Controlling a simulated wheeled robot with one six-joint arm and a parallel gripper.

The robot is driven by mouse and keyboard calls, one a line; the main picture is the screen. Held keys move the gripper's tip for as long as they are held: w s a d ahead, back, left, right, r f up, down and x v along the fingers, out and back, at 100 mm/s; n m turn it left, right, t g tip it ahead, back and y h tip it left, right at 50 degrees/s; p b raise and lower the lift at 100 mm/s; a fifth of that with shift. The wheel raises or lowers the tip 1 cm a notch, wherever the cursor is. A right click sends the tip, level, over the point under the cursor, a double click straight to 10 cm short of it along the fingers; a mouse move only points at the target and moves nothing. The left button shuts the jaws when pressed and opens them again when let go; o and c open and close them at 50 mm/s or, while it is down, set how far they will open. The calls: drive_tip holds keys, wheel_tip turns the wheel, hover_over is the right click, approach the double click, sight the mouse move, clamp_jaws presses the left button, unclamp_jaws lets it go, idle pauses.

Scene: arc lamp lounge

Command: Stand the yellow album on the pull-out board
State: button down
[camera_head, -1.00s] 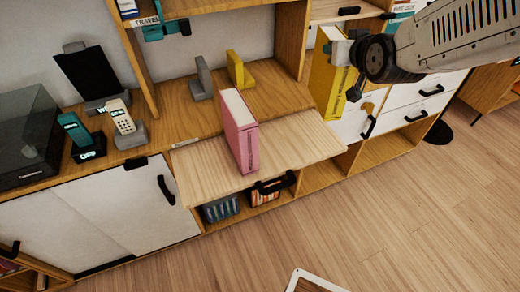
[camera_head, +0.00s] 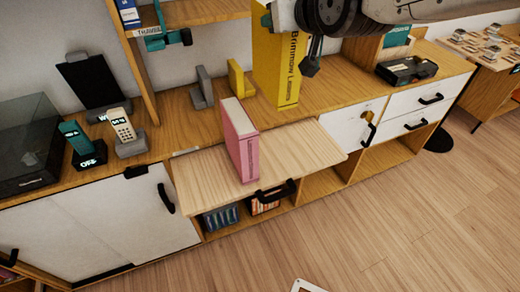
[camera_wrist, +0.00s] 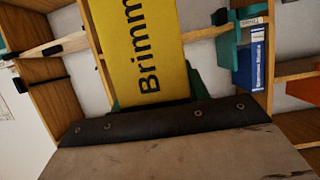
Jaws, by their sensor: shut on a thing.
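The yellow album (camera_head: 277,70) is upright, its lettered spine toward me, in the head view; its top is cut off. It also fills the upper middle of the wrist view (camera_wrist: 140,50). My gripper (camera_head: 306,45) is shut on it, at the right side of the album in the head view; the fingers are mostly hidden. The pale pull-out board (camera_head: 300,150) sticks out from the cabinet, below the album. A pink album (camera_head: 241,140) stands upright on the board's left-middle part. I cannot tell the gap under the yellow album.
A grey bookend (camera_head: 203,88) and a yellow bookend (camera_head: 238,80) stand behind the pink album. Phones (camera_head: 122,128) stand at the left. A black device (camera_head: 406,70) lies on the cabinet top at the right. The board's right part is bare.

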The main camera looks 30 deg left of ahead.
wheel_tip(320, 180, down, 23)
drive_tip(key=s, duration=0.1)
idle(0.8)
drive_tip(key=shift+a+f, duration=0.1)
drive_tip(key=shift+f, duration=0.05)
drive_tip(key=c, duration=0.7)
unclamp_jaws()
drive_tip(key=shift+f, duration=0.15)
drive_tip(key=v, duration=1.2)
drive_tip(key=shift+r, duration=0.2)
drive_tip(key=shift+w, duration=0.1)
